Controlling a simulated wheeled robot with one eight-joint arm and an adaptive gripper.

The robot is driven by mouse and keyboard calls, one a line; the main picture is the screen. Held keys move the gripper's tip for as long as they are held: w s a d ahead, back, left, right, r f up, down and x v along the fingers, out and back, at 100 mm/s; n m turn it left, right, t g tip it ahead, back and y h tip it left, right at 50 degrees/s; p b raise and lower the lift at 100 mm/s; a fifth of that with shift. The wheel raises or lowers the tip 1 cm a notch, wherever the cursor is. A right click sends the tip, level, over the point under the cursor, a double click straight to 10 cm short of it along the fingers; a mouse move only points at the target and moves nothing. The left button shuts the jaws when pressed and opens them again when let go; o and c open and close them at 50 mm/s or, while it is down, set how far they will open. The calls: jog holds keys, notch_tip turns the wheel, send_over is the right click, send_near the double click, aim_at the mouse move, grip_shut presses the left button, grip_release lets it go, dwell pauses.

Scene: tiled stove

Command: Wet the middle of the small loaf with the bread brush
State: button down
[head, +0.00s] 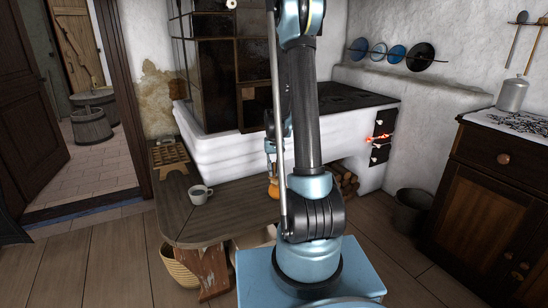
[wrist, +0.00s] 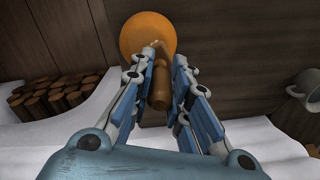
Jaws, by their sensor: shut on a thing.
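My gripper (wrist: 168,65) is shut on a brown, rounded wooden handle, which I take for the bread brush (wrist: 158,95). In the head view my gripper (head: 271,150) is partly hidden by my own arm, above the right part of the wooden bench. A smooth round orange thing (wrist: 147,36) lies just beyond the fingertips in the wrist view; it also shows on the bench in the head view (head: 273,188). I cannot tell whether it is the small loaf or a vessel. The brush's bristles are not clearly visible.
A basket (head: 180,268) sits below. The bench around the mug is clear.

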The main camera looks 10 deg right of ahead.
jog(key=shift+r, duration=4.05)
